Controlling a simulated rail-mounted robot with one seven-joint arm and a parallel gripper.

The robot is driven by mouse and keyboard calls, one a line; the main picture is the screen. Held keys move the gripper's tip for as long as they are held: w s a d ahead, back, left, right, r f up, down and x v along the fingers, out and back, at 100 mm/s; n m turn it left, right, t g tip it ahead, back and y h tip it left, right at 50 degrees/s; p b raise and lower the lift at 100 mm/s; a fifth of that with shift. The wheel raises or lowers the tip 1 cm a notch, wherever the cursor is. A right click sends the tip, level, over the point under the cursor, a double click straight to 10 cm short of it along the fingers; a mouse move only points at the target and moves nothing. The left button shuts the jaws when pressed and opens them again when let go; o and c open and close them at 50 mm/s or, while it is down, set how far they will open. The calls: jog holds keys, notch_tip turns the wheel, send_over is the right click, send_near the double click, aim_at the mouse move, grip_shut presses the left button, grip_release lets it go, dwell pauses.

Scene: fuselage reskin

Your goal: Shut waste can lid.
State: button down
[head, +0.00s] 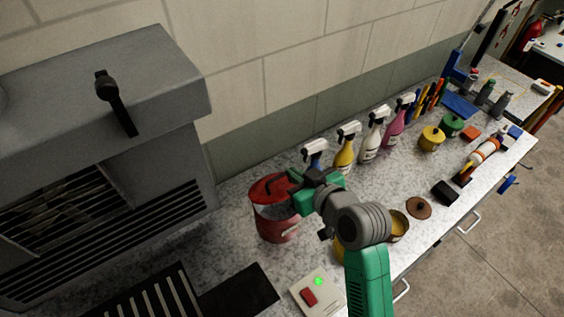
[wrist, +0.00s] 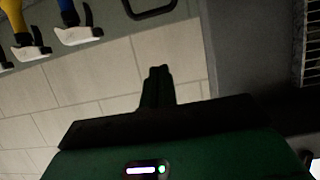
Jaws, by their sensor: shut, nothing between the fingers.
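The red waste can (head: 277,228) stands on the speckled counter, left of my arm in the head view. Its red lid (head: 268,188) looks tilted up at the back, with a grey area showing below its rim. My gripper (head: 296,177) is beside the lid's right side, close to it; I cannot tell whether they touch. In the wrist view my gripper (wrist: 158,75) is shut and empty, its fingers together against the wall behind. The lid is not clearly visible in the wrist view.
Several spray bottles (head: 346,148) stand behind and right of the can. A grey machine (head: 160,85) rises at the left. A switch box (head: 318,292) with a green light lies in front. A brown round lid (head: 418,208) and an open tin (head: 398,226) are right of my arm.

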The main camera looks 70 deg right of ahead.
send_over(278, 178)
jog(key=w+d, duration=0.1)
jog(key=w, duration=0.1)
notch_tip(278, 178, down, 4)
jog(key=shift+s+a+f+p, duration=0.25)
jog(key=shift+s+f+p, duration=0.05)
jog(key=shift+s+f, duration=0.3)
jog(key=shift+s+a+f+p, duration=0.3)
jog(key=shift+s+f, duration=0.15)
jog(key=shift+f, duration=0.1)
jog(key=shift+s+a+f, duration=0.15)
jog(key=shift+s+f, duration=0.15)
jog(key=shift+f, duration=0.05)
jog(key=shift+f, duration=0.15)
